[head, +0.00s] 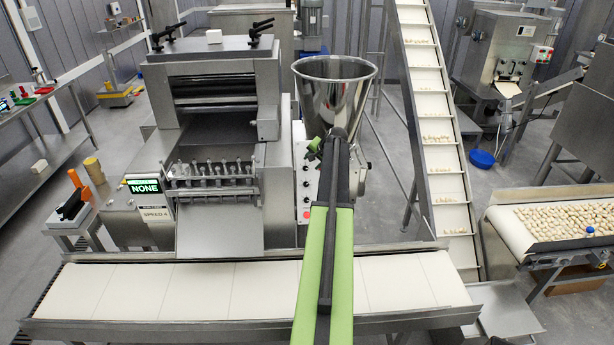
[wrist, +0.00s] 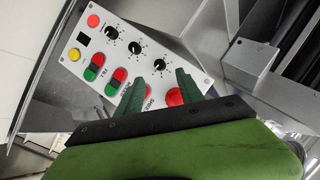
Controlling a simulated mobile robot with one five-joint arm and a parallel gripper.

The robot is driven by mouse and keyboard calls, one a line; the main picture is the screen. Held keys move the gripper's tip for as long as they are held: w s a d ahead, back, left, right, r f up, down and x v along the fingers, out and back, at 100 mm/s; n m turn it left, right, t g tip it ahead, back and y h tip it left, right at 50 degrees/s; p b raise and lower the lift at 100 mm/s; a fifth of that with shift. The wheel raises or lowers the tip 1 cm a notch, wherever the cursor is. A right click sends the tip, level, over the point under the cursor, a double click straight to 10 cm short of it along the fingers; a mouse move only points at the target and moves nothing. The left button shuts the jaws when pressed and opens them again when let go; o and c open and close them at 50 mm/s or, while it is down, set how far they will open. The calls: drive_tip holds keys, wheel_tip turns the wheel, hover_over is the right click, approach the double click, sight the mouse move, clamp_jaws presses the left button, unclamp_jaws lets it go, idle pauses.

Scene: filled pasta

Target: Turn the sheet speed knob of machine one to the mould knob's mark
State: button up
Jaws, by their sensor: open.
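The pasta machine (head: 215,75) stands left of centre in the head view, with a white control panel (head: 307,180) on its right side, partly behind my arm. In the wrist view the panel (wrist: 75,62) lies tilted. It carries three black knobs with white marks: an upper left one (wrist: 112,33), a middle one (wrist: 134,48) and a lower right one (wrist: 159,65). Their labels are too small to read, so I cannot tell which is sheet speed or mould. My gripper (wrist: 159,76) is open, its green fingers apart in front of the panel near the lower right knob. Contact cannot be told.
The panel also has green and red rocker switches (wrist: 94,67) and a red button (wrist: 174,96) near the right finger. A metal bracket (wrist: 240,60) stands beside the panel. In the head view a steel hopper (head: 335,85) rises beside my arm, and a white conveyor (head: 150,290) runs in front.

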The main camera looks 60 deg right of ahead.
sight(305, 168)
drive_tip(key=b+x, duration=0.5)
drive_tip(key=x, duration=0.4)
drive_tip(key=shift+f+b, duration=0.15)
drive_tip(key=shift+b, duration=0.15)
